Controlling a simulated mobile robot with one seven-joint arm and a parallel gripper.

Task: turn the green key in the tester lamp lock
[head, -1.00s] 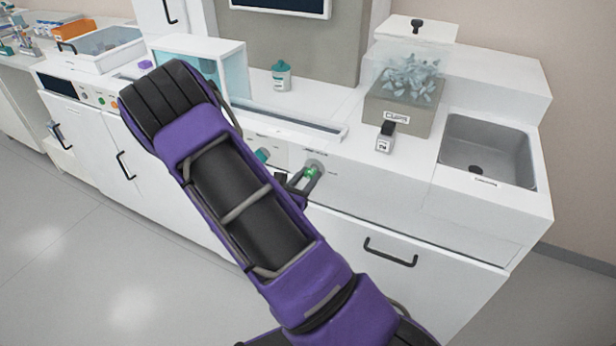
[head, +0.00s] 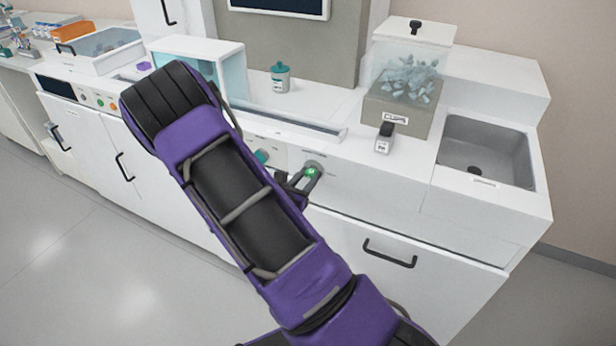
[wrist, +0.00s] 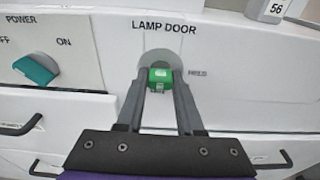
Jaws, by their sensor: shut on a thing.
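The green key (wrist: 160,77) sits at the round grey lock (wrist: 153,60) under the words LAMP DOOR in the wrist view. My gripper (wrist: 161,84) is shut on the key, one grey finger on each side. The key's shaft and the slot are hidden behind its green head. In the head view the key (head: 311,172) shows as a small green spot at the lock on the front panel, with my gripper (head: 304,180) around it. My purple arm hides part of the panel to the left.
A teal power knob (wrist: 34,69) is left of the lock. A cups box (head: 400,112) and sink (head: 484,155) lie to the right. A drawer handle (head: 390,254) sticks out below.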

